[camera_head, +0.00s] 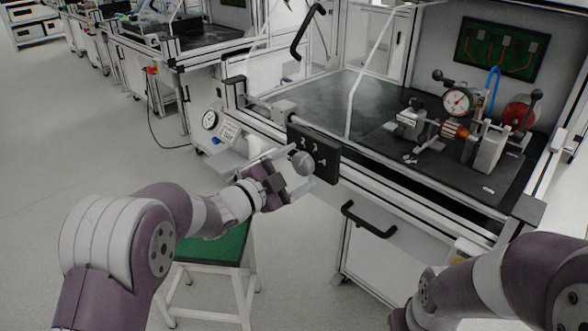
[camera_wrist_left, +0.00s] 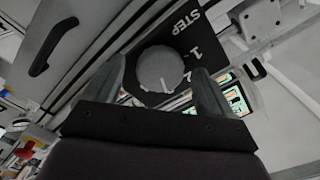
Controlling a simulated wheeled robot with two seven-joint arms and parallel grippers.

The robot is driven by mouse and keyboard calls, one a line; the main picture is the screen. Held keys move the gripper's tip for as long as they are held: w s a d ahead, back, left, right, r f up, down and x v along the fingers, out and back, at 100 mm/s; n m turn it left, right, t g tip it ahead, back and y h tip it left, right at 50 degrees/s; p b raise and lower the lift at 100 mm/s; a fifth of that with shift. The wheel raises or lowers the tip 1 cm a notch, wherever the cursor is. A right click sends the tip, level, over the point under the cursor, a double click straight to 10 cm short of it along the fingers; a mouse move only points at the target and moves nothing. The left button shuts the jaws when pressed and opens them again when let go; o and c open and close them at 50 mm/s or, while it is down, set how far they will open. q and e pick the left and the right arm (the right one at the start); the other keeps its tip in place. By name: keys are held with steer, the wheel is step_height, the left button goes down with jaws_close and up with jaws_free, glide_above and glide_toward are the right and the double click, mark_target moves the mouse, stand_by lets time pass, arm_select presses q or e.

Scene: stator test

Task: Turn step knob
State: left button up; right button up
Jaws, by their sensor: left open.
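The step knob (camera_head: 302,162) is a round grey knob on a black panel (camera_head: 325,158) mounted on the front of the workbench. In the left wrist view the knob (camera_wrist_left: 158,69) sits on the black panel (camera_wrist_left: 190,38), which is marked "STEP" with numbers beside the knob. My left gripper (camera_head: 300,170) is open in front of the panel, with one finger on each side of the knob. In the left wrist view its fingers (camera_wrist_left: 157,84) also flank the knob, and a gap seems to show on both sides. My right gripper is out of view; only my right arm shows at lower right.
The bench top (camera_head: 363,109) carries a test rig with a dial (camera_head: 457,102). A green-topped stool (camera_head: 218,247) stands below.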

arm_select(q)
steer(key=shift+a, duration=0.1)
steer(key=p+v, duration=0.2)
steer(key=v, duration=1)
steer(key=shift+s, duration=0.3)
steer(key=shift+a, duration=0.15)
